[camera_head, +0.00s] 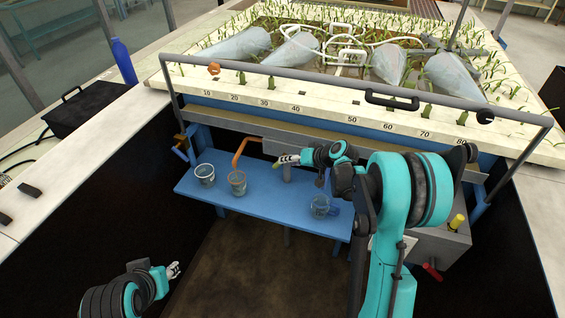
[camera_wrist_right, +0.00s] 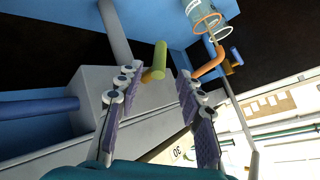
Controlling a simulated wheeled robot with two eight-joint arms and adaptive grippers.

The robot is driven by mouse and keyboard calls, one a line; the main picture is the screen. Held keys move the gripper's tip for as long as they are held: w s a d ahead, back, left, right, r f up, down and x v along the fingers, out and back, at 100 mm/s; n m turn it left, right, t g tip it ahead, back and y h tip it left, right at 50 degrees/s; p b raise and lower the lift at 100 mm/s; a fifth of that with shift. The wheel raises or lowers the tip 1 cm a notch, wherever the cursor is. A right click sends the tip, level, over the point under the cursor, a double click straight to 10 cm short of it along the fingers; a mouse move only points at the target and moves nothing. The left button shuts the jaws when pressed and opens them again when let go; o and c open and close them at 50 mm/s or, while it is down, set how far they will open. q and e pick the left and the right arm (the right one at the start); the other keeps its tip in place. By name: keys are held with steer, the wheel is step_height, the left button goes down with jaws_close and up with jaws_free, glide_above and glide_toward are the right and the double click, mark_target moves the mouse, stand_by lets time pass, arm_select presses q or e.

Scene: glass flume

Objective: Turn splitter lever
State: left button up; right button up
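The splitter lever's yellow-green grip (camera_wrist_right: 155,60) shows in the right wrist view, joined to a grey box (camera_wrist_right: 140,98). It lies between and just beyond the fingertips of my right gripper (camera_wrist_right: 157,80). The fingers are apart, with a gap on both sides of the grip, and no clear contact shows. In the head view my right gripper (camera_head: 290,159) points left above the blue shelf, and a small yellow-green bit shows at its tips; the arm hides much of the area behind. My left gripper (camera_head: 173,270) is low at the left, empty and away from the lever; its finger gap is too small to judge.
An orange pipe (camera_head: 240,150) comes out left of the right gripper. Clear cups (camera_head: 205,174) stand on the blue shelf (camera_head: 270,205). A grey rail (camera_head: 270,70) crosses above. A grey box with a yellow knob (camera_head: 457,222) and red handle (camera_head: 432,272) is at the right.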

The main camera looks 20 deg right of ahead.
steer(key=v, duration=0.5)
stand_by(0.3)
steer(key=s+a+r+h, duration=0.1)
steer(key=s+a, duration=0.1)
steer(key=s, duration=0.8)
steer(key=s+a+r+n+g+h, duration=0.1)
steer(key=s+a+r+h, duration=0.1)
steer(key=s, duration=0.8)
steer(key=s+a+r+h, duration=0.1)
steer(key=s+a+h, duration=0.1)
steer(key=s, duration=0.8)
steer(key=shift+a+r, duration=0.2)
steer(key=shift+a, duration=0.55)
stand_by(3.5)
